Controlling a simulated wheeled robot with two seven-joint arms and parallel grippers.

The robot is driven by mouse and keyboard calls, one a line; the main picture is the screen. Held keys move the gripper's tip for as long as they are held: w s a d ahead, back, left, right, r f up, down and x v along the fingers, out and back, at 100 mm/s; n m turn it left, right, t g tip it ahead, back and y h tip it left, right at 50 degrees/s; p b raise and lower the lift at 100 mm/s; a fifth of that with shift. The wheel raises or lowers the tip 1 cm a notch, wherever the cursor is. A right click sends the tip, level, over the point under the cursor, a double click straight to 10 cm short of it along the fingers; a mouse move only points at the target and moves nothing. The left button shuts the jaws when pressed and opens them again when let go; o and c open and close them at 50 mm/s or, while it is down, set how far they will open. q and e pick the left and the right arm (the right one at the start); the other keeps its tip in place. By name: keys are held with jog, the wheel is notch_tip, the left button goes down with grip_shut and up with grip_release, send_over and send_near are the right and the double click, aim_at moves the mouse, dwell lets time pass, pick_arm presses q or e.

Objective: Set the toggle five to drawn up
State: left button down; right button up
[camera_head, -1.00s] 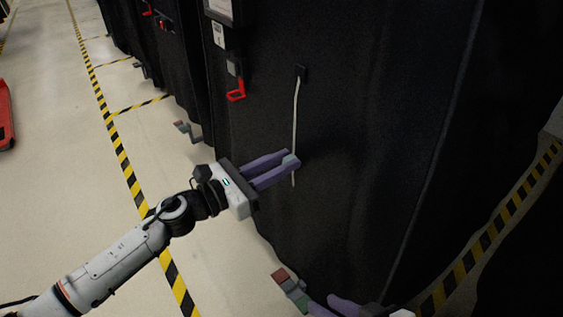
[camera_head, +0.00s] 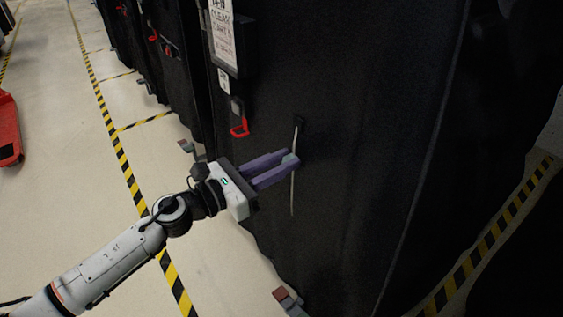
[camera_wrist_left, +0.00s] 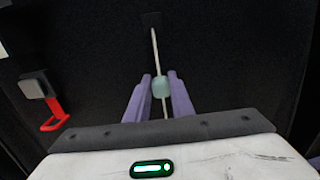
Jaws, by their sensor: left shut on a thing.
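A small pale teal toggle (camera_head: 290,158) sits on a thin pale cord (camera_head: 292,197) that hangs down the black cover of the nearest cart. My left gripper (camera_head: 286,161) is shut on the toggle, with its purple fingers on either side. In the left wrist view the toggle (camera_wrist_left: 161,87) is between the fingertips (camera_wrist_left: 160,90), with cord above and below it. The cord's top is at a dark block (camera_wrist_left: 152,19). In the head view the toggle is about two fifths of the way down the visible cord. My right gripper is out of view. No number on the toggle is readable.
A red hook-shaped handle (camera_head: 240,128) hangs on the cover left of the cord, below a framed paper sign (camera_head: 222,35). More black covered carts (camera_head: 150,40) stand behind. Yellow-black striped tape (camera_head: 121,150) marks the open pale floor at left.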

pick_arm(q)
jog(key=c, duration=1.5)
grip_release()
jog(key=shift+a, duration=0.1)
jog(key=v, duration=1)
jog(key=shift+s, duration=0.1)
